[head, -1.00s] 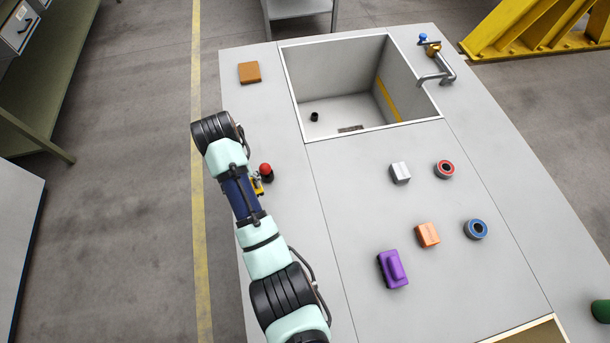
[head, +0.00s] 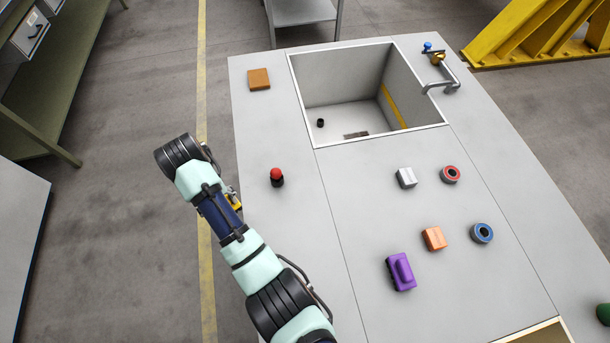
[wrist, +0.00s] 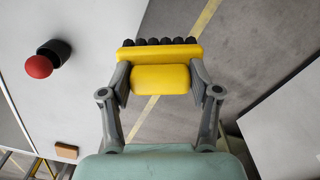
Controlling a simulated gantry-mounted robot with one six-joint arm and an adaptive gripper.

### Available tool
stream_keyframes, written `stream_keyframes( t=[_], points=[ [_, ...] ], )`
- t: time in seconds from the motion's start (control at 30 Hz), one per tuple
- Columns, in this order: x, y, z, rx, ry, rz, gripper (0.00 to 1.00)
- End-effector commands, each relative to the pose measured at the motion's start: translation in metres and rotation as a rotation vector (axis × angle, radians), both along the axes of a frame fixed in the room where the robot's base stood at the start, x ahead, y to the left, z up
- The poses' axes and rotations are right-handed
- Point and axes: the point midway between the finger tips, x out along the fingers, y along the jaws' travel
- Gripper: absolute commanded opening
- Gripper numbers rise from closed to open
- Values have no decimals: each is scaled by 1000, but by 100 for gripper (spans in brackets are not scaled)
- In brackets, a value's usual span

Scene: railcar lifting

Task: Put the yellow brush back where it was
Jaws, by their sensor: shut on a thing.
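The yellow brush (wrist: 160,66), with a row of black bristles along one side, is between the fingers of my gripper (wrist: 160,80) in the wrist view. My gripper is shut on its yellow handle. Grey floor with a yellow line shows behind the brush. In the head view, only a small bit of the yellow brush (head: 233,201) shows beside my arm, at the left edge of the table. My arm hides the rest of it and most of the gripper.
A red-topped black knob (head: 277,177) stands on the table near the left edge. A brown block (head: 259,79) lies beside the sink (head: 385,134). The left table strip is mostly clear.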

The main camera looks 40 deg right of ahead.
Motion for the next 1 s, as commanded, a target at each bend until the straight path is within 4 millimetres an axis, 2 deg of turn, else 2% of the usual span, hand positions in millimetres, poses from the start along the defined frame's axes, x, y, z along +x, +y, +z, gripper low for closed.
stream_keyframes(
  t=[0.27,0.37,0.47,0.57,0.7,0.8,0.9,1.0],
  points=[
    [-12,-67,27,0,0,-74,24],
    [-21,-100,39,0,0,-113,24],
    [-36,-144,56,-1,0,-163,24],
    [-62,-198,78,-1,-1,-228,24],
    [-108,-271,106,-1,0,-322,24],
    [-144,-313,122,-1,0,-382,24],
    [-174,-343,134,-1,0,-428,24],
    [-195,-361,140,-1,0,-457,24]
  ],
)
